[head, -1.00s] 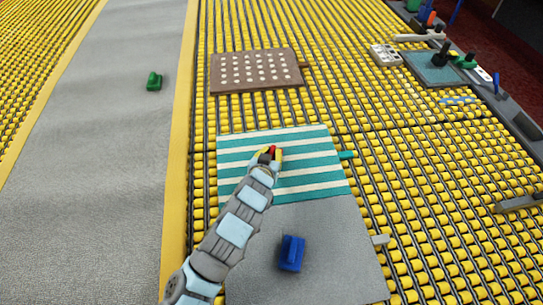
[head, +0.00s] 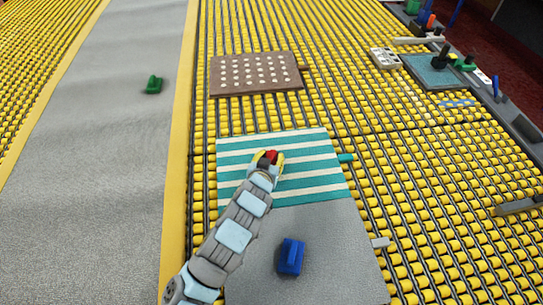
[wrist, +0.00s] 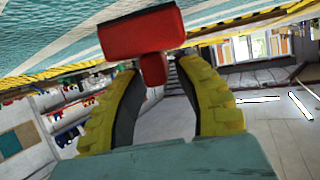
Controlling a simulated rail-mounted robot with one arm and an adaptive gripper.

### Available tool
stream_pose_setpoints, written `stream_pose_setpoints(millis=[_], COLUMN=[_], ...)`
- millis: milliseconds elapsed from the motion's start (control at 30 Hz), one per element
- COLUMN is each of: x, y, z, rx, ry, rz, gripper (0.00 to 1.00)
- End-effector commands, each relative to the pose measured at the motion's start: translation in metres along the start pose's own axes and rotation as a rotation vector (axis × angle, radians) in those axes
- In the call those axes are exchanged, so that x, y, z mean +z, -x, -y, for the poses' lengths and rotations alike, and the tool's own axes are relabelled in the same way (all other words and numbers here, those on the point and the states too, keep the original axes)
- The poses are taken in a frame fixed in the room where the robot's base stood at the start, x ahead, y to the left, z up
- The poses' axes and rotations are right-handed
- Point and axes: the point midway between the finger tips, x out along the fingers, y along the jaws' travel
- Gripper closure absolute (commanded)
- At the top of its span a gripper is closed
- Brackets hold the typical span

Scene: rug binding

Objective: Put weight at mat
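A red weight (head: 271,156) is on the teal-and-white striped mat (head: 310,165), near its middle. In the wrist view the weight (wrist: 140,33) has a wide block and a small knob that points towards my gripper. My gripper (head: 268,160) is at the weight, with its yellow fingers on either side of the knob. In the wrist view my gripper (wrist: 155,78) is open, with a small gap between each finger and the knob. The arm hides part of the mat's lower left.
A blue weight (head: 290,257) sits on a grey mat (head: 335,250) below the striped one. A brown dotted mat (head: 255,73) lies farther back. A green weight (head: 154,84) sits on the grey strip at left. Tools and a blue mat (head: 432,72) are at back right.

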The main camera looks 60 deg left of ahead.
Motion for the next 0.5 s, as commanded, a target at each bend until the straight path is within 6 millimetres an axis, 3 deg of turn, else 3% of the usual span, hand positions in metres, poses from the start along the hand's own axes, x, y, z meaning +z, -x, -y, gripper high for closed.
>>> stream_pose_setpoints(millis=[500], x=[0.000], y=[0.072], z=[0.002], rx=[-0.003], ry=[0.002], rz=[0.004], gripper=[0.66])
